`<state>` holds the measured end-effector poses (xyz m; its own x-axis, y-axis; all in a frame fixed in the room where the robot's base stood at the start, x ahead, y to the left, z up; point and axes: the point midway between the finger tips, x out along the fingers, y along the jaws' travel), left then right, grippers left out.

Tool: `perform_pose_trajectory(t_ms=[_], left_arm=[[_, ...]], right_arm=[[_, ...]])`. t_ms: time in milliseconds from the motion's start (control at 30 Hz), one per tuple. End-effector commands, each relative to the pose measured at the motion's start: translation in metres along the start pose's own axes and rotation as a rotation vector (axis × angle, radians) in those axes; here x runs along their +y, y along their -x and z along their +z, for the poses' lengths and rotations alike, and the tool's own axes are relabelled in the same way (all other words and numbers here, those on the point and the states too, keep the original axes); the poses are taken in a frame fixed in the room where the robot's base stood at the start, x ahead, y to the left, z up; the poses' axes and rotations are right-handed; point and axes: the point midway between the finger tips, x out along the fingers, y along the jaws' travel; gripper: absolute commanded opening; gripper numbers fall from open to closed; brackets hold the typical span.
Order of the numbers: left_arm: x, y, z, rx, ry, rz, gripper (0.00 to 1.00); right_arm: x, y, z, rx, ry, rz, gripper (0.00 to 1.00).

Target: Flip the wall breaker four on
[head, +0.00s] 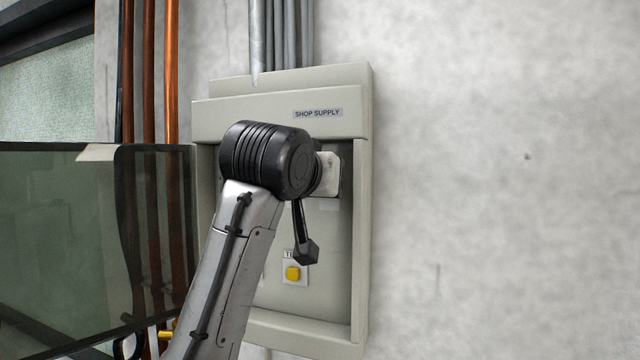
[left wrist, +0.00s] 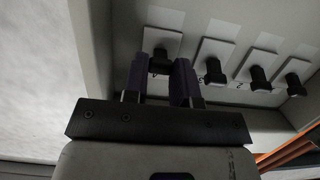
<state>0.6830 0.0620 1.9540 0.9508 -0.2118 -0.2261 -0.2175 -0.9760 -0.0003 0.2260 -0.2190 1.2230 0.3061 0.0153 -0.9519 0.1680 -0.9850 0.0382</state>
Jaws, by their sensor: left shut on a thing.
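The breaker panel (head: 362,230) is a pale grey wall box marked SHOP SUPPLY. In the left wrist view, breaker four's white plate (left wrist: 158,38) is at the end of a row, by the panel's side wall, with a black lever (left wrist: 160,60). My left gripper (left wrist: 161,78) has its two purple fingers on either side of that lever and is shut on it. In the head view my left wrist covers the fingers and most of the row; one white plate (head: 330,173) shows at its right. Which way the lever is thrown is unclear. My right gripper is in neither view.
Several similar breakers, such as the neighbouring one (left wrist: 213,70), sit close beside the held lever. A yellow button (head: 293,273) is lower in the panel. Orange pipes (head: 171,70) and grey conduits (head: 290,35) run nearby. The wall (head: 500,180) to the right is bare.

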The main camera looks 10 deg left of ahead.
Motion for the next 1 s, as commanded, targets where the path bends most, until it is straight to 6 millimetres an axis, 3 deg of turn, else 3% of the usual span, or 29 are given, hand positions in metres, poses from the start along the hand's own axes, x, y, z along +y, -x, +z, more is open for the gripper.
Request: perform_pose_trajectory(t_ms=[67,100,333,667,767,1000], left_arm=[[0.000,-0.001,0.001,-0.001,0.000,0.000,0.02],[0.000,-0.001,0.001,-0.001,0.000,0.000,0.28],[0.000,0.000,0.000,0.000,0.000,0.000,0.50],[0.000,0.004,0.001,0.003,0.000,0.000,0.51],[0.000,0.014,0.003,0.004,0.001,0.000,0.51],[0.000,0.061,0.005,0.007,0.000,0.000,0.51]], right_arm=[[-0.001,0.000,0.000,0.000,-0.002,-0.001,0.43],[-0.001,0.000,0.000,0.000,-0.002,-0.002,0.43],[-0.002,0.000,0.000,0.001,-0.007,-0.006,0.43],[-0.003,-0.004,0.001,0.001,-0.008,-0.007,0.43],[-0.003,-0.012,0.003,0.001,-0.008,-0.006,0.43],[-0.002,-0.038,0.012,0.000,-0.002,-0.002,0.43]])
